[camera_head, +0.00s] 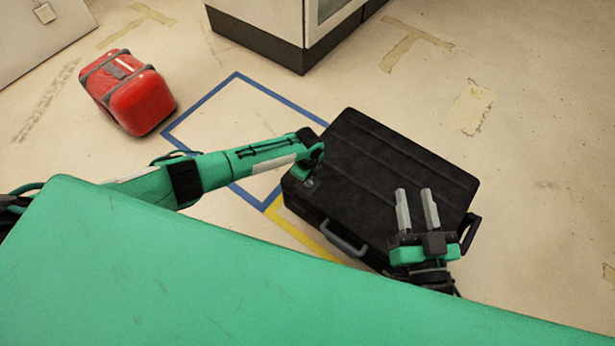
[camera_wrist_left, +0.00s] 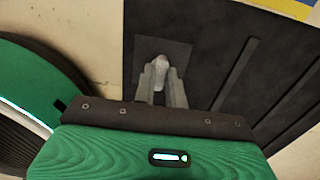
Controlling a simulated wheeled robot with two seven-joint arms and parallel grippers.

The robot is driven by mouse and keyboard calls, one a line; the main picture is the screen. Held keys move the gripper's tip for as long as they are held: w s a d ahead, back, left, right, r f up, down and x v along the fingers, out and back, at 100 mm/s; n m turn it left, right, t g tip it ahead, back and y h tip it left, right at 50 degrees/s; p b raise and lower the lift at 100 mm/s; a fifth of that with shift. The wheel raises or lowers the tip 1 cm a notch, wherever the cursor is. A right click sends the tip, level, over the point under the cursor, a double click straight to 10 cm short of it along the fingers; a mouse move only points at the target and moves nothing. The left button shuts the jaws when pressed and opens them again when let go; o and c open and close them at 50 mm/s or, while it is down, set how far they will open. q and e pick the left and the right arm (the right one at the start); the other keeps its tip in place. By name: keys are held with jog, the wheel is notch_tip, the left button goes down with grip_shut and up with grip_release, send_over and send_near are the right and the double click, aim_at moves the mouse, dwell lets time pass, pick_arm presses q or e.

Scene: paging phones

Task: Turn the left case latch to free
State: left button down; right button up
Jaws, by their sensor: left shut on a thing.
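The black case (camera_head: 390,165) lies flat on the floor, with a grey carrying handle (camera_head: 344,239) on its near side. My left gripper (camera_head: 308,172) is at the case's left end, and its fingers are hidden in the head view. In the left wrist view my left gripper (camera_wrist_left: 162,82) is shut on a small pale latch knob (camera_wrist_left: 161,61), which stands on a dark square plate on the case (camera_wrist_left: 215,40). My right gripper (camera_head: 419,212) is open and empty, over the right part of the case near its front edge.
A red case (camera_head: 141,102) lies on the floor at the upper left. A cabinet (camera_head: 268,28) stands at the back. Blue tape (camera_head: 200,103) and yellow tape (camera_head: 302,234) mark the floor. A green surface (camera_head: 180,275) fills the lower foreground. The floor at right is clear.

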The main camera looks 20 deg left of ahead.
pick_arm(q)
jog(key=shift+d, duration=0.1)
dwell(0.3)
jog(key=c, duration=1.4)
grip_release()
jog(key=shift+c, duration=0.2)
pick_arm(e)
jog(key=shift+r, duration=0.1)
